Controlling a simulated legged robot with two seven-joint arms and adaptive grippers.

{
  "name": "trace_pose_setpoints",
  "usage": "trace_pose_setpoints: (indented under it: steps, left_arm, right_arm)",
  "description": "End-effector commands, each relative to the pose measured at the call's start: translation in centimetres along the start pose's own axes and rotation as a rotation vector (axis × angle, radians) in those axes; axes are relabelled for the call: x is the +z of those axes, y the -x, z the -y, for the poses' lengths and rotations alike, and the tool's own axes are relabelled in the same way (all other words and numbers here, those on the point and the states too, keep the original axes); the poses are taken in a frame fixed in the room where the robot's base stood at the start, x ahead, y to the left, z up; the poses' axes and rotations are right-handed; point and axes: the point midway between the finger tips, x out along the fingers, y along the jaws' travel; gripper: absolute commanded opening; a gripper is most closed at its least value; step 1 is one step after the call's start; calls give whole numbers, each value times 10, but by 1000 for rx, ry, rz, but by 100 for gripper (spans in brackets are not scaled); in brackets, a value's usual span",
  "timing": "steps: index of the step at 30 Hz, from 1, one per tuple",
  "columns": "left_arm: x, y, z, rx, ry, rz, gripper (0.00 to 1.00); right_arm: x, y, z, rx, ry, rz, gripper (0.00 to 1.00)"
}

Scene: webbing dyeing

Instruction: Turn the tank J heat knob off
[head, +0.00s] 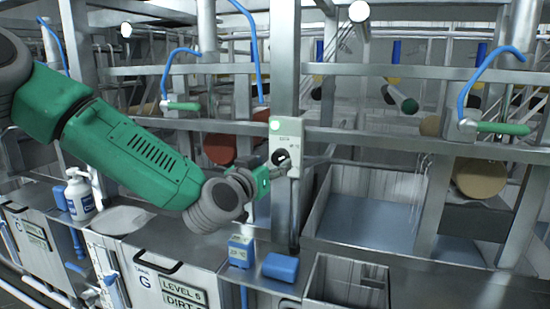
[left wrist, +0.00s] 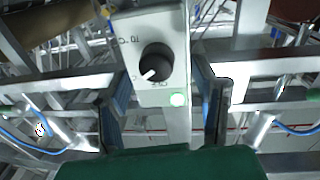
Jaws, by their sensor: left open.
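A pale control box (head: 287,132) is mounted on a metal post in the middle of the head view, with a lit green lamp near its top. Its black round heat knob (left wrist: 153,62) shows clearly in the left wrist view, where the box appears upside down. The knob's white pointer mark points to the lower left there, near printed markings too small to read surely. My left gripper (head: 298,165) is open at the box, its two fingers on either side of it in the left wrist view (left wrist: 163,88). Nothing is between the fingertips except the box and knob. My right gripper is not in view.
Metal rails (head: 390,143) cross the scene behind the box. Blue hoses with green handles (head: 503,128) hang nearby. An open tank (head: 372,215) lies at the right. A blue block (head: 281,267), a blue container (head: 241,250) and a white bottle (head: 79,197) stand on the counter.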

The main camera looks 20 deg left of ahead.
Motion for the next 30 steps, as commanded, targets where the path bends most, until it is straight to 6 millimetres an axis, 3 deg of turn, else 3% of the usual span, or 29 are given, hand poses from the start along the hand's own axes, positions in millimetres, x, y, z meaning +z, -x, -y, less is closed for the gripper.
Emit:
trace_pose_setpoints:
  steps: [6, 15, 20, 30]
  left_arm:
    - [0, -19, -1, 0, -1, 0, 54]
    - [0, -21, 0, 1, 0, 0, 54]
    - [0, -21, 0, 0, 0, 0, 4]
    - [1, -21, 0, 0, 26, -3, 5]
  right_arm:
    - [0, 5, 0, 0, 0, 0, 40]
    - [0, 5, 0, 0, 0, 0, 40]
    - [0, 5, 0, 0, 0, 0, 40]
    - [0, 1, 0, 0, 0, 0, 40]
